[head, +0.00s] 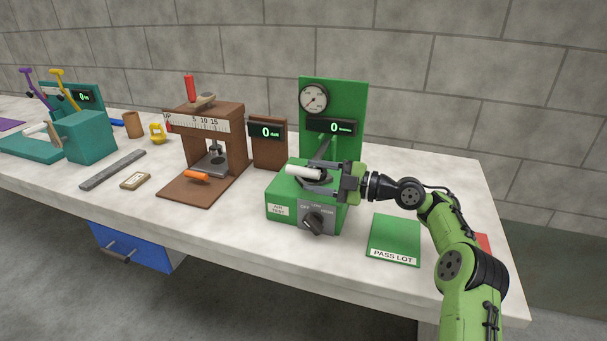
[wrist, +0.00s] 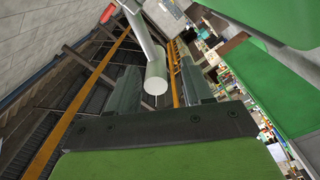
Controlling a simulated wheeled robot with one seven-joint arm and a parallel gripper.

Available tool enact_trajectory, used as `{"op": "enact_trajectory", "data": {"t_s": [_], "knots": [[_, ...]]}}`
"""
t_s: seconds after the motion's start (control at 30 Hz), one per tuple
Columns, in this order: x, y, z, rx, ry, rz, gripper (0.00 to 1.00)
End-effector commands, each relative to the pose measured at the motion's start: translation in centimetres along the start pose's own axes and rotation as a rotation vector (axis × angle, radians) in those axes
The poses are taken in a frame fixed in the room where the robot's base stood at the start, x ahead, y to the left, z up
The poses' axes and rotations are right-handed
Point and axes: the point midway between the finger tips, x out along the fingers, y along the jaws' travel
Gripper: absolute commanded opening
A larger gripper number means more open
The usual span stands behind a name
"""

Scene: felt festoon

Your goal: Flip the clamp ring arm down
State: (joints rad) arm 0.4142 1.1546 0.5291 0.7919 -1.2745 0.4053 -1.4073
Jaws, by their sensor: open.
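The green tester (head: 290,203) stands on the bench, with a green back panel (head: 346,98) behind it. A white cylindrical handle (head: 303,172), apparently the end of the clamp ring arm, shows over the tester's top. A grey bar slants up just behind it; I cannot tell how the two join. My gripper (head: 316,180) is open and comes in from the right over the tester, with its fingers about the handle. In the wrist view the handle's white end (wrist: 156,84) appears between the two spread fingers (wrist: 160,88). Contact cannot be told. The ring is mostly hidden by the gripper.
A dark knob (head: 313,222) is on the tester's front. A green PASS LOT plate (head: 394,238) lies to the right, with a red pad (head: 483,243) beyond my arm. A brown press (head: 210,140) stands left.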

Motion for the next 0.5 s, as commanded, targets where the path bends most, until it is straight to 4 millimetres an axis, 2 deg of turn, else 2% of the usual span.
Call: {"op": "enact_trajectory", "data": {"t_s": [0.03,0.1,0.3,0.4,0.5], "knots": [[-1.7,0.2,0.0,0.001,-0.005,0.002,0.51],[-3.7,0.2,0.0,0.001,-0.006,0.002,0.51],[-9.0,0.2,-0.1,0.001,-0.003,0.001,0.51],[-10.8,0.2,-0.1,0.002,-0.001,0.002,0.51],[-11.7,0.1,-0.1,0.001,0.000,0.000,0.51]]}}
